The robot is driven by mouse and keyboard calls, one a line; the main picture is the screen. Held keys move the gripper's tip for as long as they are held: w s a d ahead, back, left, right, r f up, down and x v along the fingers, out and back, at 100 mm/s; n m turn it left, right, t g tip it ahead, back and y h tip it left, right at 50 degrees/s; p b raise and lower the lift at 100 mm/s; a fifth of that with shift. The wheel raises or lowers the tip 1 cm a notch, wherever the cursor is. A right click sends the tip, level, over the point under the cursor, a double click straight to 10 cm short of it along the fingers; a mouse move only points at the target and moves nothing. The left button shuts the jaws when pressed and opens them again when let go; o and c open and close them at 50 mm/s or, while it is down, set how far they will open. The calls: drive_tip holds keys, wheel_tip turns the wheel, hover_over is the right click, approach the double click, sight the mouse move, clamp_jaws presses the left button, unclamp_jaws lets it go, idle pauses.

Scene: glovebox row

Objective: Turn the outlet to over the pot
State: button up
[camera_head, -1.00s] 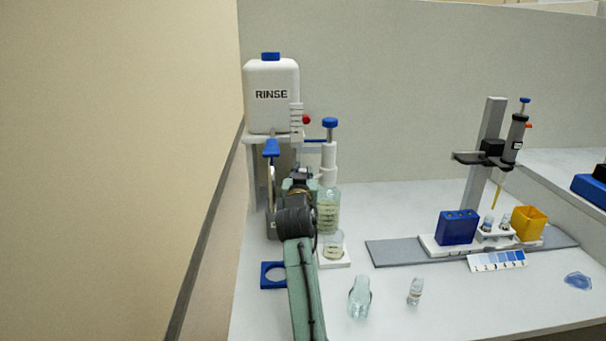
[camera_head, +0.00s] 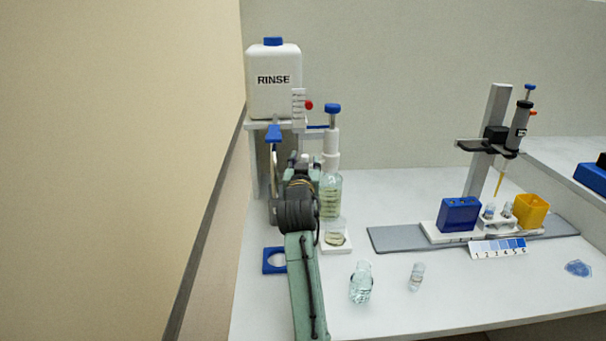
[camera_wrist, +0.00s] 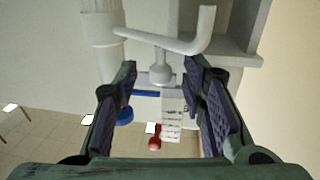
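The white outlet (camera_wrist: 165,40) is a bent tube across the top of the wrist view. One end meets a white dispenser body (camera_wrist: 100,30) at left; the other turns toward the top edge. A short post with a rounded end hangs from it toward the space between my fingers. My gripper (camera_wrist: 164,85) is open, one dark pad on each side, apart from the tube. In the head view my gripper (camera_head: 303,162) is largely hidden by my arm, beside the dispenser bottle (camera_head: 330,195). A small glass pot (camera_head: 335,239) sits on a white pad in front of the bottle.
The RINSE tank (camera_head: 273,90) stands behind, with a red knob (camera_head: 309,105) and blue lever (camera_head: 274,133). A blue square holder (camera_head: 274,260) lies left of my arm. A glass flask (camera_head: 361,283) and vial (camera_head: 416,277) stand front right. A wall closes the left.

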drive_tip(key=s, duration=1)
drive_tip(key=shift+w, duration=0.1)
drive_tip(key=shift+c, duration=0.5)
